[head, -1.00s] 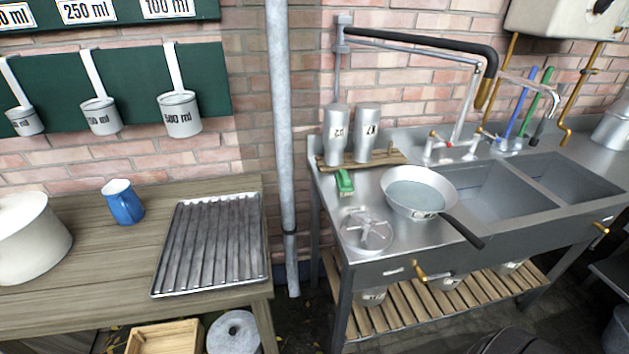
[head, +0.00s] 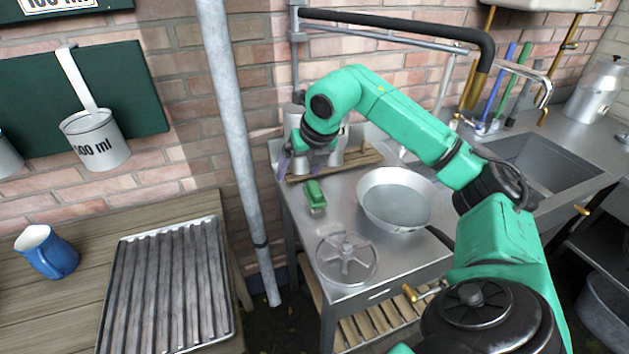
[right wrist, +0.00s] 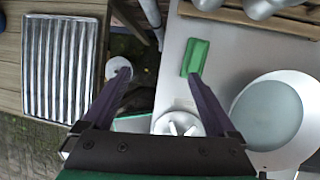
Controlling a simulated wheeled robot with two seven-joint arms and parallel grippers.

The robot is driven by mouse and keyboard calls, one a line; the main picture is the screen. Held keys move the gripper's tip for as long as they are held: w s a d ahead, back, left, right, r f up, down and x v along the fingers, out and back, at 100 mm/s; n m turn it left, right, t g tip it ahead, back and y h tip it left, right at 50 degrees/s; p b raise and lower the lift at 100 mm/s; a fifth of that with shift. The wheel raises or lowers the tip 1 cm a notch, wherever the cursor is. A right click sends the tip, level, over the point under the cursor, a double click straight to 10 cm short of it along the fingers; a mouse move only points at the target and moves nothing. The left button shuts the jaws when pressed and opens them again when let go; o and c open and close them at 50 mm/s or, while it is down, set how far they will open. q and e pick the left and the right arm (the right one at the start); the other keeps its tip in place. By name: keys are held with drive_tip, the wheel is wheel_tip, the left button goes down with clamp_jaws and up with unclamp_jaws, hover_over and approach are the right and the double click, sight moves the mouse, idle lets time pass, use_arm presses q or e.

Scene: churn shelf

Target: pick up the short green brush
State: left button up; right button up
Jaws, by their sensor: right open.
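The short green brush (head: 314,195) lies on the steel counter at the left of the sink unit, in front of a wooden board. In the right wrist view the brush (right wrist: 196,56) shows just beyond the tip of the right-hand finger. My right gripper (head: 301,167) is open and empty, above the counter near the board and behind the brush in the head view. In the right wrist view its two purple fingers (right wrist: 159,76) are spread wide, with the brush off to the right of the gap's middle. My left gripper is not in view.
Metal canisters on the wooden board (head: 365,158) are partly hidden by my right arm. A pan (head: 395,200) and a spoked metal disc (head: 346,260) lie near the brush. A vertical pipe (head: 232,130) stands left of the counter. Long blue and green brushes stand by the taps.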

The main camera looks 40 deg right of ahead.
drive_tip(key=m+g+h, duration=0.1)
drive_tip(key=h, duration=0.1)
approach(315, 187)
drive_tip(key=p+x, duration=0.1)
drive_tip(key=x, duration=0.1)
drive_tip(key=shift+d+f, duration=0.1)
drive_tip(key=shift+f, duration=0.25)
drive_tip(key=p+x, duration=0.3)
drive_tip(key=x, duration=0.5)
drive_tip(key=shift+w, duration=0.1)
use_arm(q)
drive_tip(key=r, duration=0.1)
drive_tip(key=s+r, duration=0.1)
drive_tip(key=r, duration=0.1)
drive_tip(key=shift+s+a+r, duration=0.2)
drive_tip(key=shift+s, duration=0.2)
use_arm(e)
clamp_jaws()
